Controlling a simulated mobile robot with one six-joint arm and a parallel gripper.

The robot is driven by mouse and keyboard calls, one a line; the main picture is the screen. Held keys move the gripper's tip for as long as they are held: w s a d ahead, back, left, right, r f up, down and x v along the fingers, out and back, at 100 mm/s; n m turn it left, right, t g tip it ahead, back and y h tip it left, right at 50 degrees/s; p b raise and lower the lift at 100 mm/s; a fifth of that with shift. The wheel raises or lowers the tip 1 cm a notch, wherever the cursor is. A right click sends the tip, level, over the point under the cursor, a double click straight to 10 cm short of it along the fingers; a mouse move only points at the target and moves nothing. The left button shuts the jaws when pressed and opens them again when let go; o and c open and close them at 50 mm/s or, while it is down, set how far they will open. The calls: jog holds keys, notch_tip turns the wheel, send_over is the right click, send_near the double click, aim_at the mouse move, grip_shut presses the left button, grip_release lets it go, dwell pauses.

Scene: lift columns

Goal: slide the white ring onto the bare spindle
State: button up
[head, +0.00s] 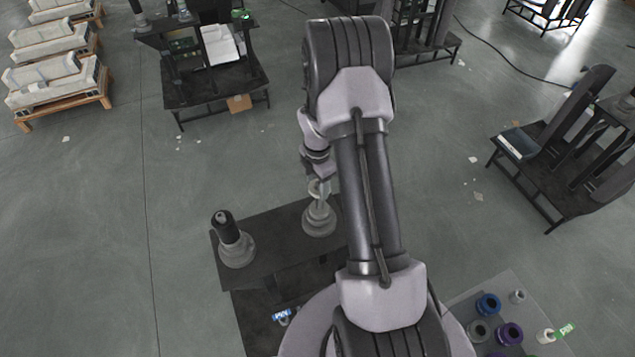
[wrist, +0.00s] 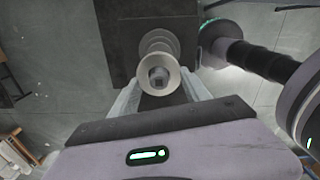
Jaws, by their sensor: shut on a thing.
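My gripper (head: 318,183) points down over the dark bench and is shut on the pale white ring (wrist: 143,79). In the wrist view the ring lies flat between the two fingers. The bare spindle (head: 319,217), grey with a stepped round base, stands upright on the bench directly below my gripper. In the wrist view its stepped grey body (wrist: 159,40) shows just beyond the ring, and a squarish tip appears within the ring's opening. I cannot tell whether the ring is around the tip or just above it.
A second grey base with a black post (head: 230,240) stands to the left on the same bench (head: 275,245). A blue-and-white can (head: 282,316) lies lower down. Open floor lies left of the bench.

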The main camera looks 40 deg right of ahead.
aim_at(318, 200)
jog(key=shift+f+b, duration=3)
jog(key=shift+f, duration=1.05)
jog(key=shift+s+a+f+b, duration=0.35)
jog(key=shift+s+f+b, duration=0.35)
jog(key=shift+f, duration=0.15)
jog(key=o, duration=1.5)
jog(key=shift+o, duration=0.2)
jog(key=r, duration=0.1)
jog(key=w+r, duration=0.1)
jog(key=r, duration=0.2)
jog(key=shift+w+d+r, duration=0.25)
jog(key=shift+d+r, duration=0.15)
jog(key=shift+t, duration=0.3)
jog(key=r, duration=0.5)
jog(key=r+p, duration=0.1)
jog(key=r, duration=0.8)
jog(key=shift+s+a+r+p, duration=0.2)
jog(key=shift+s+r+p, duration=0.15)
jog(key=shift+r+p, duration=0.05)
jog(key=shift+w, duration=0.1)
